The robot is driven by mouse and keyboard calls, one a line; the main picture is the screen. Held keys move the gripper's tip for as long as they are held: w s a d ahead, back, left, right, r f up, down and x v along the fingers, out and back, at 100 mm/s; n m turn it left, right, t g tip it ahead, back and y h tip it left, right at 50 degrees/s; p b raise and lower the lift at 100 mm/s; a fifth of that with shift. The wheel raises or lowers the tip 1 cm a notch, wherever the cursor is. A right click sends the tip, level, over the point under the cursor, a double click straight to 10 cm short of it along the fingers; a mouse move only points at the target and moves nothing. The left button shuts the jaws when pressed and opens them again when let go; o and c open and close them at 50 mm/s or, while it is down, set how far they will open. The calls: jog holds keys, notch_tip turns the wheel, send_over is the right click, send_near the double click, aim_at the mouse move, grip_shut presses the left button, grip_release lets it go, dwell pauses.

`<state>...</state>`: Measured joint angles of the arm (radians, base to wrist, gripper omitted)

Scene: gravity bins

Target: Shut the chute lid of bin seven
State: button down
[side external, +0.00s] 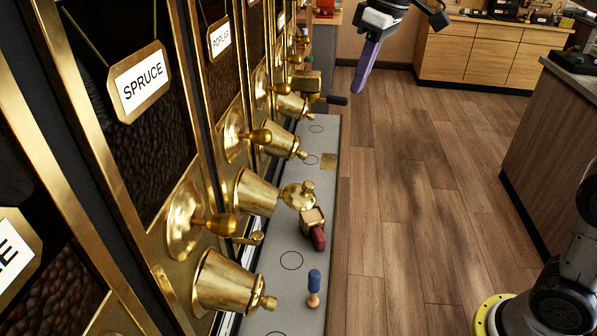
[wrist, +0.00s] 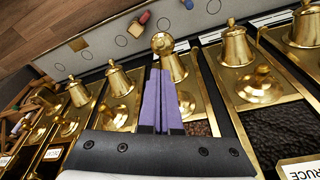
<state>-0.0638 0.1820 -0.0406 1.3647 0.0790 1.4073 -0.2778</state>
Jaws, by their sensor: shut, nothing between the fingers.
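A row of brass bins with tapered chutes runs along the left in the side view; no bin number is readable. One chute (side external: 258,190), in line with the POPLAR label (side external: 220,38), has its round brass lid (side external: 299,195) swung out from its mouth. In the wrist view this open lid (wrist: 162,43) stands at the end of its chute (wrist: 175,67), just beyond my fingertips. Neighbouring chutes (side external: 225,283) have their lids on. My gripper (side external: 358,90), with purple fingers, is shut and empty, raised right of the row. Its fingers (wrist: 161,75) partly cover the view below that chute.
A grey ledge (side external: 290,262) with drawn circles runs under the chutes. The wooden floor (side external: 420,210) is clear; a counter (side external: 550,150) stands at right.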

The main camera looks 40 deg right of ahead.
jog(key=w+a+f+g, duration=0.2)
jog(key=w+f, duration=0.5)
jog(key=w, duration=0.2)
jog(key=g, duration=0.1)
send_over(298, 191)
jog(key=shift+n, duration=0.4)
notch_tip(298, 191, down, 19)
jog(key=shift+w+d, duration=0.15)
jog(key=shift+s+d+f+t+y, duration=0.3)
jog(key=shift+s+d+t+y, duration=0.1)
jog(key=shift+t+y, duration=0.2)
